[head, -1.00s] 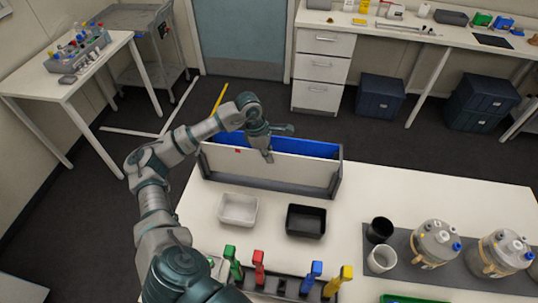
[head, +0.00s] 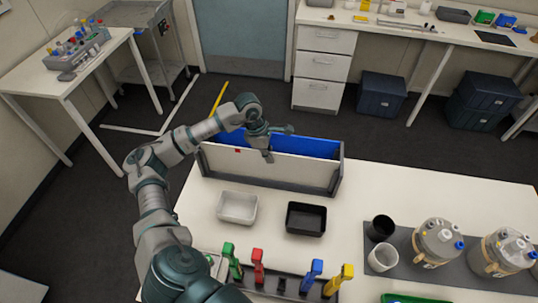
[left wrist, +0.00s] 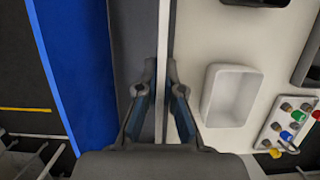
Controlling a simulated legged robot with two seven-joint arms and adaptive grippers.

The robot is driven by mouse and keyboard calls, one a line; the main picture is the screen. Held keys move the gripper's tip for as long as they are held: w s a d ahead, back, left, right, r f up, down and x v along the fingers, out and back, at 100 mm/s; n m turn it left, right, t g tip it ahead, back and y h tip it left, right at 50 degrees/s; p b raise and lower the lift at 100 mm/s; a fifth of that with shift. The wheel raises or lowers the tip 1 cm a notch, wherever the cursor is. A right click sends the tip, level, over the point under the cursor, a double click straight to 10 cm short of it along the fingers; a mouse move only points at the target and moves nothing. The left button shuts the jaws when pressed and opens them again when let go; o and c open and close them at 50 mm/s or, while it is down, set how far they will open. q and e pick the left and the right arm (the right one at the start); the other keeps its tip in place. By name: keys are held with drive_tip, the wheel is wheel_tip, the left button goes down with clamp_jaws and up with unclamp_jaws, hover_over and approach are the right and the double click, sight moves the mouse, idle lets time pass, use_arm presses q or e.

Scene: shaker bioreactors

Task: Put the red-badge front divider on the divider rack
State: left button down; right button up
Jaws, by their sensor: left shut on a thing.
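The front divider (head: 290,173) is a white upright panel with a small red badge (head: 237,150) near its upper left. It stands along the front of a grey rack (head: 339,177), with a blue panel (head: 305,145) behind it. My left gripper (head: 266,155) is at the divider's top edge, near its middle. In the left wrist view, my left gripper's fingers (left wrist: 162,98) straddle the white edge of the divider (left wrist: 163,45) and are shut on it. The divider's lower edge is hard to make out against the rack. My right gripper is not in view.
A white bin (head: 237,208) and a black bin (head: 306,219) stand in front of the rack. Coloured-handled tools (head: 257,266) are nearer. Cups (head: 381,257) and lidded vessels (head: 437,241) stand at right. The table's right rear is clear.

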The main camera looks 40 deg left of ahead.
use_arm(q)
drive_tip(key=shift+f, duration=0.2)
drive_tip(key=c, duration=1.2)
unclamp_jaws()
drive_tip(key=shift+c, duration=0.2)
drive_tip(key=v, duration=1.2)
drive_tip(key=shift+a, duration=0.1)
